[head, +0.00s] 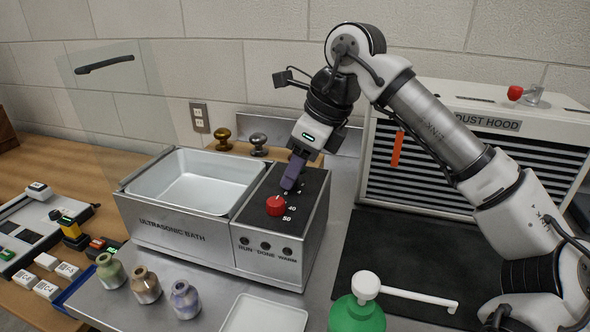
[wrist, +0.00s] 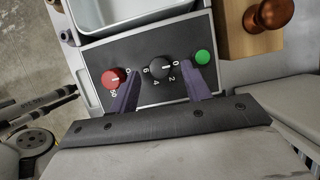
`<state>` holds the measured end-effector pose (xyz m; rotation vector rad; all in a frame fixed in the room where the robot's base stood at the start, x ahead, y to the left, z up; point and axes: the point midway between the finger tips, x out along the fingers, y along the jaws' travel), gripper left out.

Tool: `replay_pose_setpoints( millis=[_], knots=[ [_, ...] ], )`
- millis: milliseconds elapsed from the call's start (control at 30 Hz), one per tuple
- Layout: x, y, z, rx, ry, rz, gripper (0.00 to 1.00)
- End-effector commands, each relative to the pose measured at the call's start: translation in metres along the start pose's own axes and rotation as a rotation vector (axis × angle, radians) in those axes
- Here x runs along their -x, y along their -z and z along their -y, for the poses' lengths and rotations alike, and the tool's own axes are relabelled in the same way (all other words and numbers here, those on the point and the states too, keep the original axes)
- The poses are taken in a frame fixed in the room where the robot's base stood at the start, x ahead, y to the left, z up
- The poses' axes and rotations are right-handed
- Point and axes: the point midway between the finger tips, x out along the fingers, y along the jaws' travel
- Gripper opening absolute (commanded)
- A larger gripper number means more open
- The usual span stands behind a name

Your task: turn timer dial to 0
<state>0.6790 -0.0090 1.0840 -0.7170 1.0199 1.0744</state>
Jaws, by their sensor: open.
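The ultrasonic bath (head: 180,232) has a black control panel at its right. The dial between my fingers is black (wrist: 160,70), with 0, 2, 4 and 6 printed around it. A pale mark on its right side points roughly toward the 0; its exact setting is hard to tell. In the head view my fingers hide this dial. My gripper (head: 291,180) reaches down over the panel. In the wrist view its purple fingers (wrist: 161,79) are open, one on each side of the black dial. Contact with it cannot be told.
A red dial (head: 275,205) marked 40 and 50 is close to one finger; a green button (wrist: 203,57) is beside the other. The white basin (head: 195,180) is left. Several small bottles (head: 145,284), a white tray (head: 264,315) and a green dispenser (head: 357,316) stand in front.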

Motion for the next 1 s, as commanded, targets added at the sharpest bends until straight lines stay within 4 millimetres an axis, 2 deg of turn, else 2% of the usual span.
replay_pose_setpoints(
  millis=[300, 500, 700, 1000],
  knots=[
    [0.071, 0.000, 0.000, -0.002, 0.004, 0.000, 0.48],
    [0.108, -0.001, 0.000, -0.001, 0.002, 0.001, 0.48],
    [0.123, 0.000, 0.000, -0.001, 0.000, -0.001, 0.48],
    [0.125, 0.000, 0.000, 0.000, 0.000, -0.001, 0.48]
  ],
)
